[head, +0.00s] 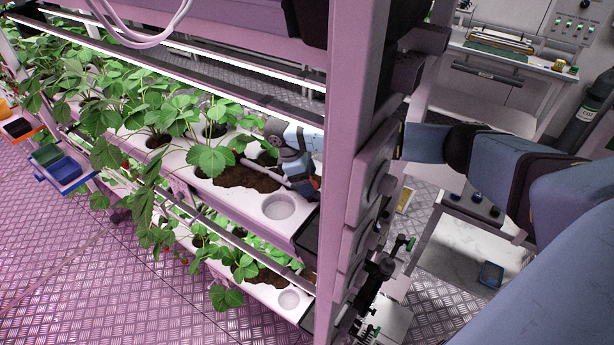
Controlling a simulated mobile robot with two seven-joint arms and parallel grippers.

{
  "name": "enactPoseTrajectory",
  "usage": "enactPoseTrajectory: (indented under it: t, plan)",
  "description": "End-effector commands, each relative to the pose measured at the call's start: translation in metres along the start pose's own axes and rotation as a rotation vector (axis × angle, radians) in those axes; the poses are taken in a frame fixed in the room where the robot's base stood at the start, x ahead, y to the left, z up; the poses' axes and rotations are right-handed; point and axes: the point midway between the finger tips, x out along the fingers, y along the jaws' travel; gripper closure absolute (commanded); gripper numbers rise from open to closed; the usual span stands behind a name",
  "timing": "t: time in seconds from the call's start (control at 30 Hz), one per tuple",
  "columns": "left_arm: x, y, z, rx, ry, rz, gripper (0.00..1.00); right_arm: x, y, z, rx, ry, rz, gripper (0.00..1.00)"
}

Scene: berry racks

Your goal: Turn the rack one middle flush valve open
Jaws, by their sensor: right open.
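My right arm comes in from the right and passes behind the pink rack post (347,130). My right gripper (307,186) is left of the post, low over the end of the planted white trough (232,196). It is open; its fingers are small and partly hidden by the post. Green-handled valves show on the rack's end: an upper one (405,243) right of the post, and a lower one (371,334) at the bottom edge. I cannot tell which is the middle flush valve, nor how it is turned. My right gripper is apart from both. My left gripper is not in view.
Strawberry plants (110,112) fill the troughs on the left. A lower trough (289,299) runs beneath. A blue crate (63,171) stands at far left. A bench (520,85) and a dark cylinder (588,112) stand at back right. The textured floor (90,270) is clear at lower left.

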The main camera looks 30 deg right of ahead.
Motion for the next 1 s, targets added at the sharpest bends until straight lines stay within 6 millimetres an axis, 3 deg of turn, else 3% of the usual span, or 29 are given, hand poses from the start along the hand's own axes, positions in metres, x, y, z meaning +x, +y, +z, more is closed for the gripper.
enactPoseTrajectory:
  t: [0.17, 0.4, 0.73, 1.0]
  plan:
    - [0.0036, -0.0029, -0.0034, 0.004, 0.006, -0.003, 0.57, 0.0004, 0.0, 0.0, 0.0, 0.0, 0.0, 0.28]
    - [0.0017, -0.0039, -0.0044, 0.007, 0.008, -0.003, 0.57, 0.0002, 0.0, 0.0, 0.0, 0.0, 0.0, 0.77]
    - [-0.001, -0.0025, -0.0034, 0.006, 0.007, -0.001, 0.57, 0.0, -0.0002, 0.0, -0.032, 0.0, 0.013, 0.77]
    - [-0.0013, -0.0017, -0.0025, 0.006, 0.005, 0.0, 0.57, 0.0002, -0.0016, 0.0002, -0.178, 0.0, 0.074, 0.77]
